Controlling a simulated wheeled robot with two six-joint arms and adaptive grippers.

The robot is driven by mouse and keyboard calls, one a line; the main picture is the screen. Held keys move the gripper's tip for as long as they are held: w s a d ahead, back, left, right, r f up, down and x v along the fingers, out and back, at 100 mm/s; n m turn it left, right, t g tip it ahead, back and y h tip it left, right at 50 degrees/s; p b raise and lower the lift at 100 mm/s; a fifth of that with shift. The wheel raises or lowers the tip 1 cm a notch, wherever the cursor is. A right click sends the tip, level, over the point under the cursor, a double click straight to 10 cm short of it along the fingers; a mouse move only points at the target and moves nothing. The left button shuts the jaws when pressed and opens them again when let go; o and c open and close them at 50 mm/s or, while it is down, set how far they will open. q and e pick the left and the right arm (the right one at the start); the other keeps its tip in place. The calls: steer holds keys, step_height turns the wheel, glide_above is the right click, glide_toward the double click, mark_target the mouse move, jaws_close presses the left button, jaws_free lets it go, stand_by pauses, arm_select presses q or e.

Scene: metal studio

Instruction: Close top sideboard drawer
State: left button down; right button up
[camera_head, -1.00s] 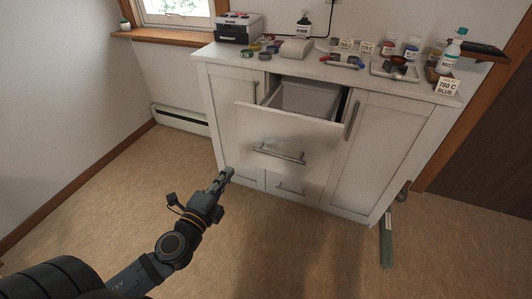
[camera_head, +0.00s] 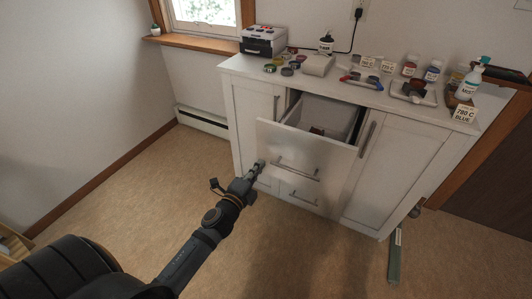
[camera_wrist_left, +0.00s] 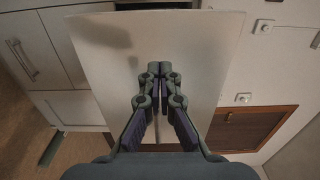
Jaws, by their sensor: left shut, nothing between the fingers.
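The white top drawer (camera_head: 305,148) of the sideboard (camera_head: 255,110) stands pulled out, its grey inside open from above. It has a bar handle (camera_head: 296,171) on its front. My left gripper (camera_head: 260,164) is shut and empty, at the lower left corner of the drawer front in the head view. In the left wrist view the shut fingertips (camera_wrist_left: 154,70) point at a large pale panel (camera_wrist_left: 195,45) that looks like the drawer front; I cannot tell whether they touch it. My right gripper is out of view.
Below is a lower drawer with a handle (camera_head: 303,198). The sideboard top carries a printer-like box (camera_head: 263,40), a spray bottle (camera_head: 468,82), and several jars and trays. A green strip (camera_head: 395,256) lies on the floor at right. The floor in front is clear.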

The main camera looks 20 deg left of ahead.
mark_target(270, 152)
arm_select(q)
steer(key=w+p, duration=0.2)
steer(key=w, duration=0.2)
steer(key=shift+w+d+r, duration=0.1)
steer(key=shift+w, duration=0.45)
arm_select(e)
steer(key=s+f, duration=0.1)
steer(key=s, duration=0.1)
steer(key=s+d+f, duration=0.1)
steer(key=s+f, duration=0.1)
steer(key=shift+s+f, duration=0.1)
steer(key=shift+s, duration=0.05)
